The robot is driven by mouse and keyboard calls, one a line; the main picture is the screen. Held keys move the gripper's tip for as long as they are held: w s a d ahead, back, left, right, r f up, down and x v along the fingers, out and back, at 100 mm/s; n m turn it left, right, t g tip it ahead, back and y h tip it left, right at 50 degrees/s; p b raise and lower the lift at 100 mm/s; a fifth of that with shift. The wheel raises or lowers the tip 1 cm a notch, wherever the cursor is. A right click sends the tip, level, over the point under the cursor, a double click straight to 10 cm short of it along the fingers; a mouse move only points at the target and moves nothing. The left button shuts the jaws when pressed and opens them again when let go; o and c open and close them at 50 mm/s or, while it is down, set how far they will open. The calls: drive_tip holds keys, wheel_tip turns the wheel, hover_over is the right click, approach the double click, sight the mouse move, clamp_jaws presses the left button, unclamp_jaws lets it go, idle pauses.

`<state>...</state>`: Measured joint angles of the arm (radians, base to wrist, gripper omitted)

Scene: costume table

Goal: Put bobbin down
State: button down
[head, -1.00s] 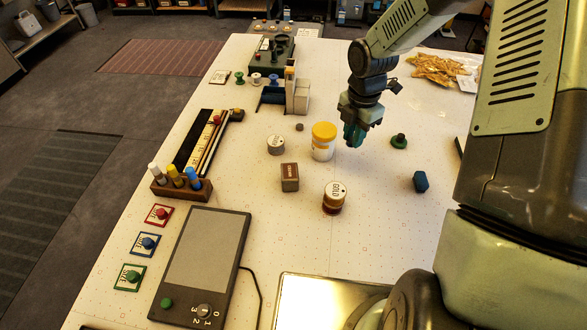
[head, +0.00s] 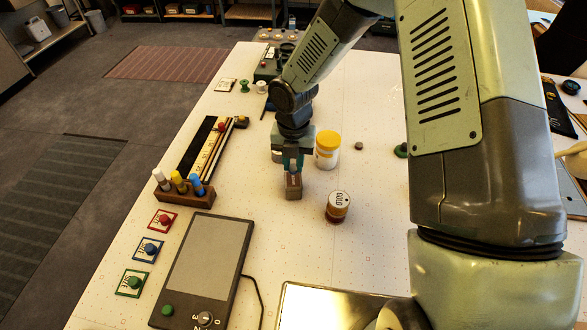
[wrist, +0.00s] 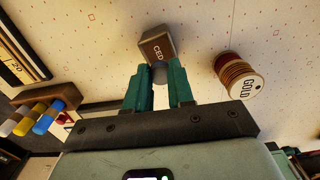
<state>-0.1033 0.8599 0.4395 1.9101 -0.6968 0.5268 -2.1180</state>
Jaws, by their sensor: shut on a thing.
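My gripper (head: 293,164) points down in the head view, just above a small brown wooden block (head: 293,187). Its teal fingers are shut on a small grey piece, which I take to be the bobbin (head: 293,168). In the wrist view the grey bobbin (wrist: 160,74) sits between the fingertips (wrist: 159,82) and overlaps the near edge of the block (wrist: 158,46), which is marked "CED". I cannot tell whether the bobbin touches the block. The fingers cover much of the bobbin.
A yellow-lidded white jar (head: 327,150) and a spool labelled GOLD (head: 338,206) stand close on the right. A marker rack (head: 185,192) is on the left, with a grey scale (head: 203,265) in front. A small round piece (head: 359,146) lies beyond the jar.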

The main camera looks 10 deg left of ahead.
sight(293, 178)
drive_tip(key=shift+f, duration=1.5)
drive_tip(key=shift+f, duration=0.1)
drive_tip(key=shift+f, duration=0.1)
drive_tip(key=c, duration=1)
unclamp_jaws()
